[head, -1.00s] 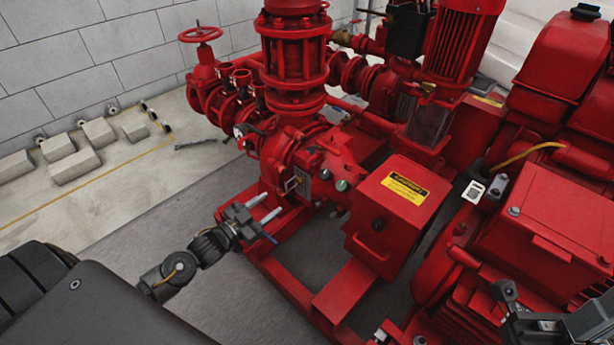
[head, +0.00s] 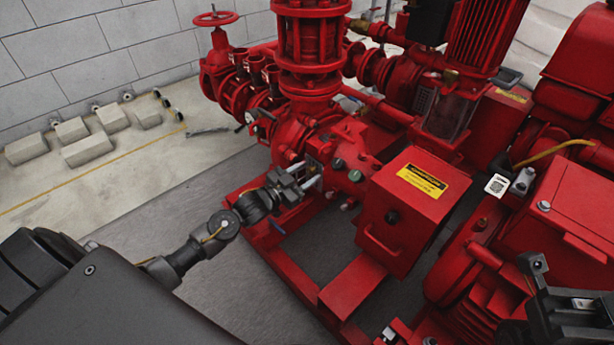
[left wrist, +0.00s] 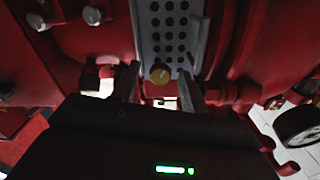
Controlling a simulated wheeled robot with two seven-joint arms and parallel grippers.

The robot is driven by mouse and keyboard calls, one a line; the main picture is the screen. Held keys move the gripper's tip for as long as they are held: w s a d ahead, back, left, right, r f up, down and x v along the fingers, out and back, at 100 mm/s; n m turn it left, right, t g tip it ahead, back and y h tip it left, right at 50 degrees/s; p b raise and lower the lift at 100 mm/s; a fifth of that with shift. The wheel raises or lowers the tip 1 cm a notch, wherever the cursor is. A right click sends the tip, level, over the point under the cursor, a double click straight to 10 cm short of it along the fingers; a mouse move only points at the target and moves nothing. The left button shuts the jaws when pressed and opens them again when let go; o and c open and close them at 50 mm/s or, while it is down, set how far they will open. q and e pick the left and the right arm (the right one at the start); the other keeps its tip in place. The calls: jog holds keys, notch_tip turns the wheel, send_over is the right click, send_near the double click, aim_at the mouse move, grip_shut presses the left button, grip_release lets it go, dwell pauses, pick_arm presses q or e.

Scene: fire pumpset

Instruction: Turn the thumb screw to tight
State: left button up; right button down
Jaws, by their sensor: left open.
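My left gripper (left wrist: 161,80) is open, with one finger on each side of the knob in that view. I cannot tell whether the fingers touch it or how far off it is in depth. In the head view my left gripper (head: 315,179) is at the red pump casing (head: 340,150), and its fingertips point at the casing. The knob cannot be made out there. My right gripper (head: 558,286) is partly in view at the lower right.
A red box with a yellow caution label (head: 422,180) stands right of my left gripper. Red frame rails (head: 350,285) run below it. A red handwheel valve (head: 216,19) and pipes rise behind. Concrete blocks (head: 88,149) lie on open floor at the left.

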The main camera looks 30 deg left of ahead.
pick_arm(q)
jog(key=shift+w, duration=0.2)
grip_shut()
